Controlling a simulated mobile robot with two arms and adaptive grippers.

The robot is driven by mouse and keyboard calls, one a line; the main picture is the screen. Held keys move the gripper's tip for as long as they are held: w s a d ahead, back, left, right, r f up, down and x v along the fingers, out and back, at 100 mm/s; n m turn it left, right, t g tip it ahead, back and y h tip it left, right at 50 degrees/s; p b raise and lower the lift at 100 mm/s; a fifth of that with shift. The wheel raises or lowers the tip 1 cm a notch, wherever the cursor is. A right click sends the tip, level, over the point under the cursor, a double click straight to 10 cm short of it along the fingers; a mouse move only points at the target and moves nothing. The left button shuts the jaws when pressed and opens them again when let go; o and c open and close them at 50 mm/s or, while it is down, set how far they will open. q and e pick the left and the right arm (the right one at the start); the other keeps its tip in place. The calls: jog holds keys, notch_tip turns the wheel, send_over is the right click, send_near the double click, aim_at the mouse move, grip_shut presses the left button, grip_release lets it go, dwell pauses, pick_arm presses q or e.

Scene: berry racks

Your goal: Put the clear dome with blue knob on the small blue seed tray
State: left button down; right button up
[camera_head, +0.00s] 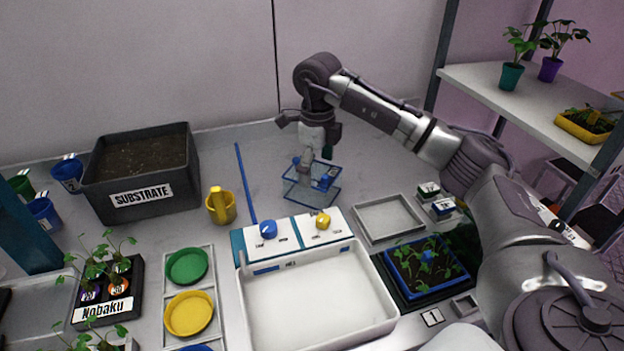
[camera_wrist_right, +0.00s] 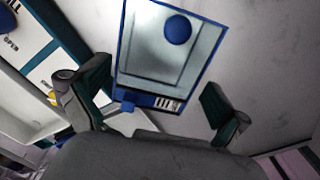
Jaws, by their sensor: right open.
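The clear dome (camera_head: 296,196) with blue edges stands on the back middle of the table. Its blue knob (camera_wrist_right: 178,28) shows at the top of the right wrist view, above the clear top face. My right gripper (camera_head: 308,168) is above the dome, pointing down. In the wrist view its fingers (camera_wrist_right: 160,92) are wide apart, with the dome's label edge between them and nothing gripped. The small blue seed tray (camera_head: 438,294) holds green seedlings and sits on a black base at the right front, partly beside my right arm. My left gripper is not in view.
A white basin (camera_head: 318,305) with a blue knob and a yellow knob behind it fills the middle front. An empty grey tray (camera_head: 390,218) lies between dome and seed tray.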

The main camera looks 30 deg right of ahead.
aim_at(317, 173)
notch_tip(317, 173, down, 5)
jog(key=shift+s+r+p, duration=0.15)
jog(key=shift+p, duration=0.15)
jog(key=c, duration=1)
jog(key=shift+r, duration=0.15)
